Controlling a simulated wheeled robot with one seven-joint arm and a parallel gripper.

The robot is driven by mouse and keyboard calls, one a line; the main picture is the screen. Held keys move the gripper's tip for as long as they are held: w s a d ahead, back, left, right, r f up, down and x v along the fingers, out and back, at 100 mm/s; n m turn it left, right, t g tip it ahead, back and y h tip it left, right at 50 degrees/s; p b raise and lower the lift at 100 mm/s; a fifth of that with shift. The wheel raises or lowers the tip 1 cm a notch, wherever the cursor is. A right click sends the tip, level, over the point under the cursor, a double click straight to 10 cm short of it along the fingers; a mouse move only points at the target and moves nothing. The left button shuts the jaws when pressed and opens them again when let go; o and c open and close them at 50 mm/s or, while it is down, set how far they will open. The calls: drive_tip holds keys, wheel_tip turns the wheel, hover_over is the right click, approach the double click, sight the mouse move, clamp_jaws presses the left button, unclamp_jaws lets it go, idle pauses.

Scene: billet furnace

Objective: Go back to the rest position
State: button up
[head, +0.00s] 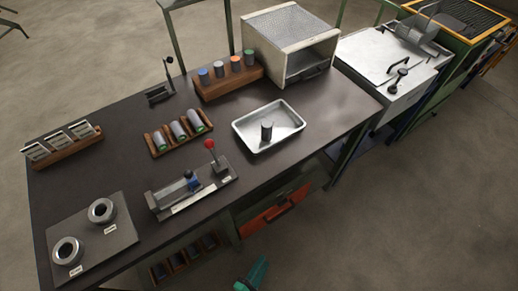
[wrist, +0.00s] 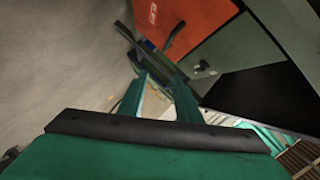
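In the head view, part of my teal gripper (head: 252,275) shows at the bottom edge. It is low in front of the workbench (head: 300,125), below and to the left of the orange drawer (head: 270,218). Its fingers cannot be made out clearly there. In the wrist view, two teal fingers of my gripper (wrist: 161,80) stand apart with a gap between them. I see nothing held in the gap. The orange surface (wrist: 195,22) fills the top middle of the wrist view, beyond the fingers.
The bench holds a metal tray (head: 292,137) with a dark cylinder (head: 267,131), racks of cylinders, a lever fixture (head: 190,190), and a plate with two rings. A white box (head: 292,45) and a furnace-like unit (head: 375,60) stand at the back right. Floor at lower right is clear.

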drive_tip(key=s+r+n+y, duration=0.2)
drive_tip(key=r+n, duration=0.4)
drive_tip(key=r, duration=0.7)
drive_tip(key=s+a+r+n+t+y, duration=0.1)
drive_tip(key=r+n, duration=0.4)
drive_tip(key=r, duration=0.9)
drive_tip(key=s+r+n+t+y, duration=0.1)
drive_tip(key=s+r+n+y, duration=0.2)
drive_tip(key=r, duration=1.1)
drive_tip(key=n+y, duration=0.2)
drive_tip(key=n, duration=0.1)
drive_tip(key=shift+s+a+r+n, duration=0.15)
drive_tip(key=shift+s+r+n, duration=0.05)
drive_tip(key=shift+s+n, duration=0.1)
